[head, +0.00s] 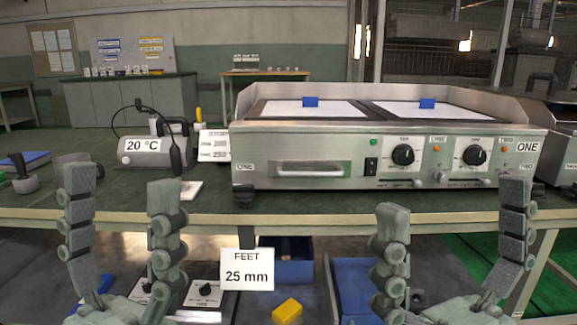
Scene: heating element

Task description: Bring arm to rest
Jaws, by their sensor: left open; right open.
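My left gripper (122,235) is in the lower left of the head view, fingers pointing up and spread apart, with nothing between them. My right gripper (450,245) is in the lower right, also spread and empty. Both appear in front of the workbench (330,218) and its front edge. On the bench stands a steel griddle (315,148) with two flat plates, a blue block (311,102) on the left plate and another blue block (427,103) on the right plate. The griddle has two black knobs, and neither gripper touches it.
A cylinder device labelled 20 °C (143,152) with a black cable stands left of the griddle, beside a white card (214,146). Below the bench edge are a FEET 25 mm sign (247,270), a yellow block (287,311) and blue bins (287,271).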

